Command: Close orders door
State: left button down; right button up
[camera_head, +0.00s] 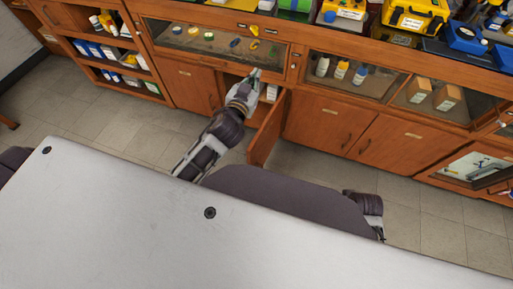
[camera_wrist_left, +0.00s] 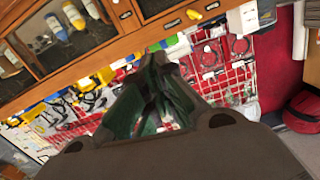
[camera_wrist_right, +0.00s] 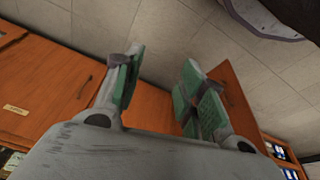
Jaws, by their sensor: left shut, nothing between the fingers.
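One wooden lower cabinet door (camera_head: 267,130) stands swung open in the head view, with the compartment behind it showing; I cannot read a label on it, but it is the only lower door seen open. My left gripper (camera_head: 253,76) is shut and empty, left of the door's top, at the front of the open compartment. It also shows in the left wrist view (camera_wrist_left: 155,95), fingers together. My right gripper (camera_wrist_right: 160,80) is open and empty in the right wrist view. A wooden panel (camera_wrist_right: 236,105), possibly the open door, stands beyond its right finger. The head view does not show the right gripper.
Closed wooden doors (camera_head: 320,122) lie right of the open one, another (camera_head: 187,85) left of it. Glass-front display compartments (camera_head: 212,43) sit above. An open shelf (camera_head: 125,80) with binders stands further left. Tiled floor (camera_head: 110,120) lies in front. A red tool board (camera_wrist_left: 220,65) shows in the left wrist view.

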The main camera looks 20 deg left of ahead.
pick_arm(q)
jog(key=d+r+m+t+h, duration=0.1)
jog(key=d+r+m+h, duration=0.75)
jog(key=d+h, duration=0.3)
jog(key=s+d+f+m+g+h, duration=0.6)
jog(key=d+m+g, duration=0.3)
jog(key=d+g, duration=0.15)
jog(key=s+a+f+m+g+y, duration=0.1)
jog(key=s+a+f+g+y, duration=0.15)
jog(key=f, duration=0.35)
jog(key=s+a+f+m+g+y, duration=0.1)
jog(key=f+m+g+y, duration=0.1)
jog(key=f+g+y, duration=0.3)
jog(key=w+a+f+n+y, duration=0.1)
jog(key=a+f+n+y, duration=0.1)
jog(key=a+f+y, duration=0.4)
jog(key=a+f, duration=0.5)
jog(key=a, duration=0.3)
jog(key=shift+a+g, duration=0.25)
jog(key=shift+g, duration=0.05)
pick_arm(e)
jog(key=s+f, duration=0.3)
jog(key=f, duration=0.9)
jog(key=s+d+f, duration=0.1)
jog(key=s+f, duration=0.3)
jog(key=f, duration=0.8)
jog(key=shift+g, duration=0.4)
